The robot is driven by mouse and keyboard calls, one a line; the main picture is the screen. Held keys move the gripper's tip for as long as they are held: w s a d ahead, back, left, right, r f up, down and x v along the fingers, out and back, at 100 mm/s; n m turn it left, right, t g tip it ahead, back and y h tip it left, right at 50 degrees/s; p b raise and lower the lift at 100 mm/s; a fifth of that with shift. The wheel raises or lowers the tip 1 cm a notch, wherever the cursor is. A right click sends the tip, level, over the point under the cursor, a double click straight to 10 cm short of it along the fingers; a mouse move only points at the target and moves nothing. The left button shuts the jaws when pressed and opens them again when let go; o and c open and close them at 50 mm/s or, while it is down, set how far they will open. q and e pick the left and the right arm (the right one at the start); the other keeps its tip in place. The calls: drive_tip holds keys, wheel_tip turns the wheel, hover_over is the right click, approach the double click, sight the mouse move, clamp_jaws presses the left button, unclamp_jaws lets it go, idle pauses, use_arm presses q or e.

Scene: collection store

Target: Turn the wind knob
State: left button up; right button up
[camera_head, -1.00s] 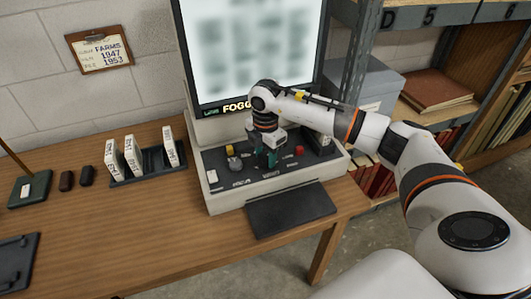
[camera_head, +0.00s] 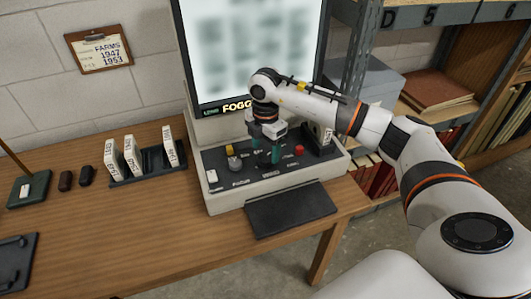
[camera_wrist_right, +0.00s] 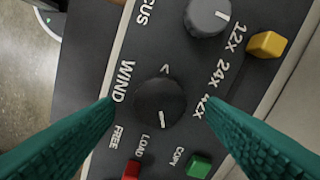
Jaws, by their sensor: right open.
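The wind knob (camera_wrist_right: 158,103) is round and black with a white mark on its lower edge, beside the printed word WIND in the right wrist view. My right gripper (camera_wrist_right: 160,108) is open, with one teal finger on each side of the knob and gaps between the fingers and the knob. In the head view my right gripper (camera_head: 265,155) points down over the control panel of the reader (camera_head: 225,205). The knob is hard to make out there behind the fingers. My left gripper is not in view.
A grey knob (camera_wrist_right: 208,17), a yellow button (camera_wrist_right: 267,45), a red button (camera_wrist_right: 131,169) and a green button (camera_wrist_right: 199,165) surround the wind knob. The lit screen (camera_head: 250,50) stands behind the panel. A rack of white boxes (camera_head: 150,175) stands left on the table.

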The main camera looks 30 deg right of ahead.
sight(266, 156)
wheel_tip(266, 156, up, 10)
drive_tip(key=b, duration=0.1)
drive_tip(key=shift+f, duration=0.25)
